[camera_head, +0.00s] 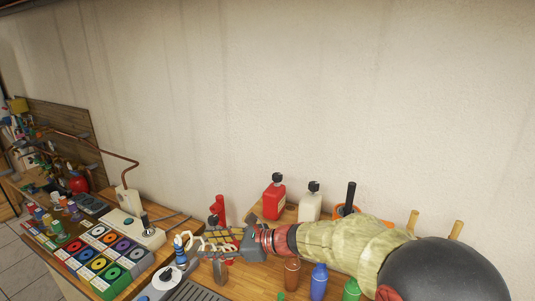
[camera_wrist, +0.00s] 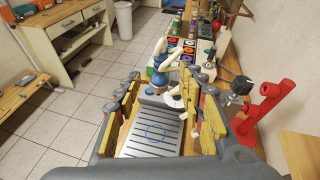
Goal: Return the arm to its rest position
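My arm reaches in from the lower right of the head view, over the bench. My gripper (camera_head: 188,243) is at its left end, low above the bench near a grey slotted tray (camera_head: 190,292). In the wrist view my gripper (camera_wrist: 166,82) has its two yellow-and-grey fingers spread wide apart, with nothing held between them. The grey slotted tray (camera_wrist: 150,140) shows below and between the fingers. A white-and-blue upright object (camera_wrist: 160,65) stands just beyond the fingertips; I cannot tell whether it touches them.
Red (camera_head: 275,200) and white (camera_head: 310,205) bottles stand behind my arm. Brown, blue (camera_head: 319,282) and green bottles stand in front. A rack of coloured discs (camera_head: 100,260) is at the left. A red stand (camera_wrist: 265,110) is close right of my gripper. Tiled floor (camera_wrist: 60,130) is clear.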

